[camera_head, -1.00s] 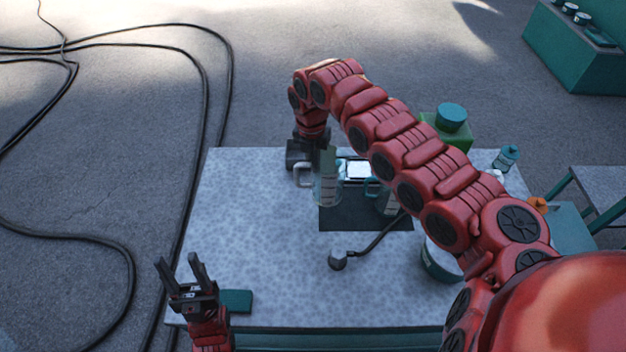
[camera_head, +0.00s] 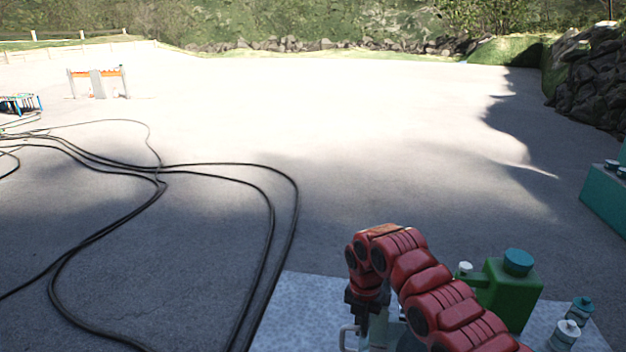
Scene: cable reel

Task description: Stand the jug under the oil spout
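A clear glass jug shows at the bottom edge, with its pale handle (camera_head: 345,338) and only a sliver of its body in the picture. My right gripper (camera_head: 365,308) points down just above and beside it. I cannot tell whether its fingers touch the jug or how far apart they are. A green oil can (camera_head: 510,293) with a teal cap stands on the table to the right, behind my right arm. A small white-topped part (camera_head: 465,268) shows at its left side; I cannot tell whether this is the spout. My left gripper is out of view.
The speckled grey table (camera_head: 305,300) is cut off by the bottom edge; its far left corner is bare. Small teal-capped bottles (camera_head: 579,310) stand at the right. Black cables (camera_head: 270,230) lie on the ground at left. A teal cabinet (camera_head: 606,198) stands at far right.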

